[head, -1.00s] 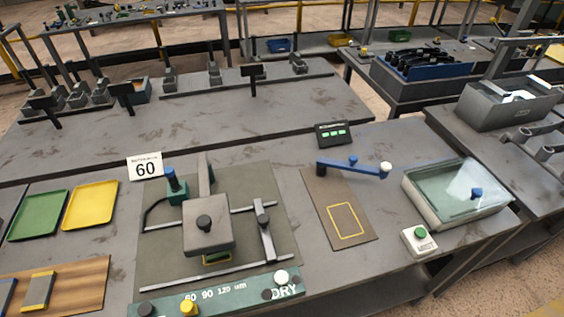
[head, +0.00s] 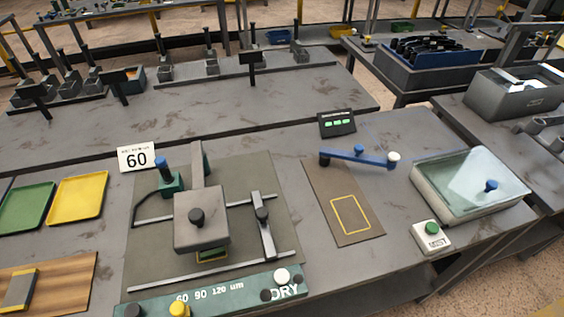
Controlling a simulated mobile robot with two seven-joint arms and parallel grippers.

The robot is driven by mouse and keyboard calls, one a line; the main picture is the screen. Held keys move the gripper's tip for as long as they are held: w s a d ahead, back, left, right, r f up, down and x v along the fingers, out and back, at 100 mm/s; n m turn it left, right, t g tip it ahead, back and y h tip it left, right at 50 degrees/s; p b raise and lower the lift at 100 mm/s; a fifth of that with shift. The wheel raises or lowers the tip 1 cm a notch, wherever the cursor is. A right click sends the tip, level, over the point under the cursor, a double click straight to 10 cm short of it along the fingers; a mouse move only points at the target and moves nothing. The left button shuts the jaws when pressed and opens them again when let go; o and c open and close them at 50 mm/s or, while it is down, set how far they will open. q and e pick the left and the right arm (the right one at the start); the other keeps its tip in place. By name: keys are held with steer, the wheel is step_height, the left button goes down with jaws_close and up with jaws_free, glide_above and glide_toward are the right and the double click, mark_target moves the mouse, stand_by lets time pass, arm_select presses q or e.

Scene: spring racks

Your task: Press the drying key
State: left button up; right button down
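A teal key strip (head: 235,290) lies along the front of the table, printed "60 90 120 um" and "DRY". A round white key (head: 282,276) sits just above the "DRY" print. Small black knobs sit close beside the print, one at its lower left (head: 266,295). A yellow key (head: 179,309) and a dark key (head: 132,311) stand at the strip's left part, near the bottom edge of the picture. I cannot tell whether any key is pressed down. Neither of my grippers is in the head view.
Behind the strip stands a grey block press (head: 202,222) on a dark mat. A blue lever (head: 357,156) is above a brown board (head: 335,215). A "MIST" button box (head: 431,237) and a glass-lidded tray (head: 470,185) are at right. A "60" card (head: 138,158) stands at left.

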arm_select(q)
steer(key=c, duration=0.4)
jaws_close()
steer(key=shift+d, duration=0.1)
stand_by(0.8)
